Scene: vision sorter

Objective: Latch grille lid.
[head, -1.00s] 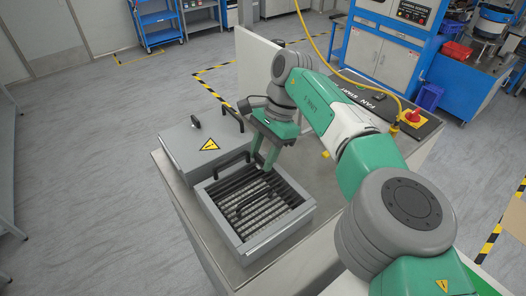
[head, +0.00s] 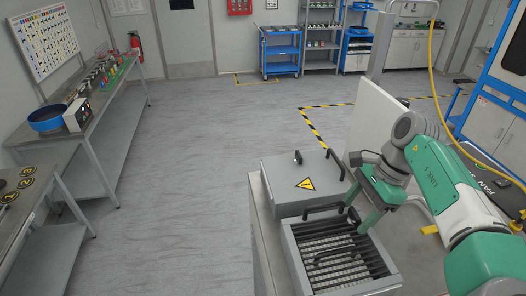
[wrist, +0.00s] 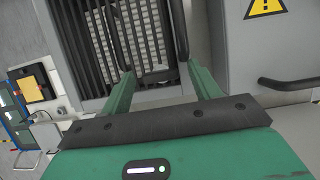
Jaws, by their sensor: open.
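The grille lid (head: 350,266) is a panel of dark slats inside the rim of an open-topped grey box (head: 298,262). A black handle (head: 334,255) stands across its middle. Another black handle (head: 322,210) is at the far rim. My gripper (head: 355,221) points down over the box's far right corner, its green fingers apart. A dark handle bar (wrist: 179,30) lies near the right fingertip; contact cannot be told. I cannot make out a latch.
A closed grey cabinet box (head: 289,190) with a yellow warning label stands just behind the grille box. It has black handles on it. A pale upright panel (head: 375,125) rises behind my arm. A yellow hose (head: 432,60) hangs at the right.

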